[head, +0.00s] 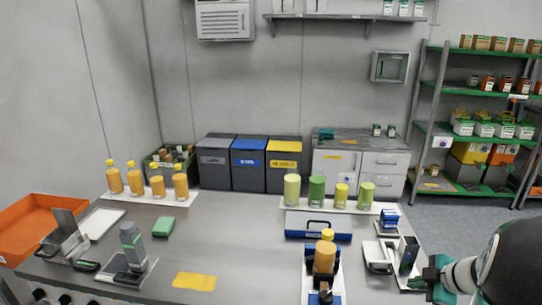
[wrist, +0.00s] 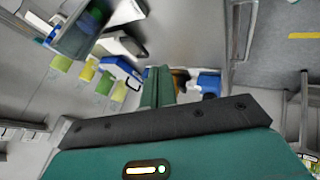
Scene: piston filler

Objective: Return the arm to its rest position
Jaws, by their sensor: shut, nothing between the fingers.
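My gripper (head: 421,284) is at the lower right of the head view, by the right end of the grey worktop (head: 235,235). In the wrist view its two green fingers (wrist: 158,84) lie together, shut with nothing between them. The head view shows my arm entering from the right edge, with its dark and white links partly cut off by the frame. The gripper is close to a white and dark device (head: 407,255) on the worktop; I cannot tell how far apart they are.
An orange-filled bottle stands in a blue and white filler (head: 322,285) at the front. Green and yellow containers stand on a white strip (head: 335,206) behind a blue case (head: 318,226). Shelving (head: 425,120) stands at the back right. Floor shows right of the worktop.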

